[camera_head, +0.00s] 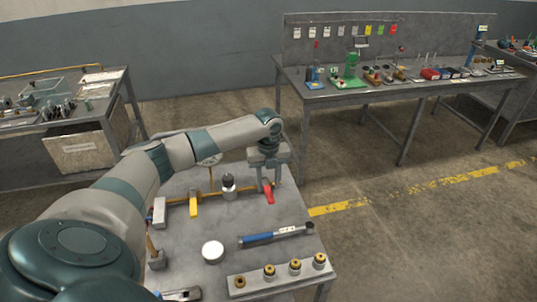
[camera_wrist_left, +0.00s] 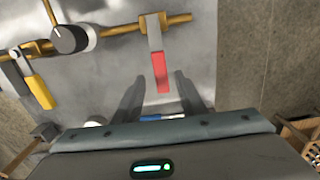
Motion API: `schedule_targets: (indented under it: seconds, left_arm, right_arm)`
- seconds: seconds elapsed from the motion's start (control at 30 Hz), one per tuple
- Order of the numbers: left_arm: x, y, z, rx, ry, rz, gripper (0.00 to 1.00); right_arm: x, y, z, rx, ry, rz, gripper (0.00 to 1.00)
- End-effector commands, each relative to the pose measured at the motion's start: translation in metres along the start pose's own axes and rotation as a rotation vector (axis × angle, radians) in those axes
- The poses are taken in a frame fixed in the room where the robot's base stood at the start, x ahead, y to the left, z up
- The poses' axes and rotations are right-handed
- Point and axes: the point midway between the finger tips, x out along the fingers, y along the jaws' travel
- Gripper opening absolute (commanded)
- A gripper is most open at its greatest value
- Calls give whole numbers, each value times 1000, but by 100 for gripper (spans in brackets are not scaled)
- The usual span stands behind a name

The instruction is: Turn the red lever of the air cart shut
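The red lever (camera_head: 268,193) sits on the brass pipe at the right part of the air cart's grey top (camera_head: 228,268). My left gripper (camera_head: 267,184) is above and around the lever's place in the head view. In the left wrist view its two dark fingers (camera_wrist_left: 160,98) are spread, one on each side of the lever's red end, with gaps showing. Whether they touch the lever is not clear. My right gripper does not show.
A yellow lever (camera_head: 194,203) and a round gauge or knob (camera_head: 229,186) are on the same pipe. A blue-handled tool (camera_head: 262,238), a white round piece (camera_head: 213,251) and a block with brass fittings (camera_head: 282,279) lie in front. Workbenches stand behind.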

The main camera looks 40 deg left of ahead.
Motion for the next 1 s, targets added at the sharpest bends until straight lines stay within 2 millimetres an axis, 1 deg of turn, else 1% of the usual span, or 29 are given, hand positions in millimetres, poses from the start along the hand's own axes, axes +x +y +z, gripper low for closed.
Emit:
schedule_targets:
  seconds: [0.03, 0.17, 0.2, 0.5, 0.6, 0.7, 0.8, 1.0]
  left_arm:
    - [-6, -1, 1, 1, -1, -3, 38]
    - [-31, 0, 1, 2, -3, -2, 38]
    - [-40, -1, 1, 1, -3, -4, 38]
    - [-101, -1, 1, 1, -3, -4, 38]
    - [-117, 0, 0, 1, -2, -3, 38]
    - [-129, 0, 0, 1, -1, -2, 38]
    - [-137, 0, 0, 2, 0, 0, 38]
    - [-143, 0, 0, 2, 1, 0, 38]
  right_arm:
    - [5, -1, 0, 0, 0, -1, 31]
    - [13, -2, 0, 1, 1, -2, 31]
    - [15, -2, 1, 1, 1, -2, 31]
    - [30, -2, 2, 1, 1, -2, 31]
    - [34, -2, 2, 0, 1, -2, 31]
    - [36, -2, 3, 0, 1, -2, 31]
    - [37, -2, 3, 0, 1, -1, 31]
    - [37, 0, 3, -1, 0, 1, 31]
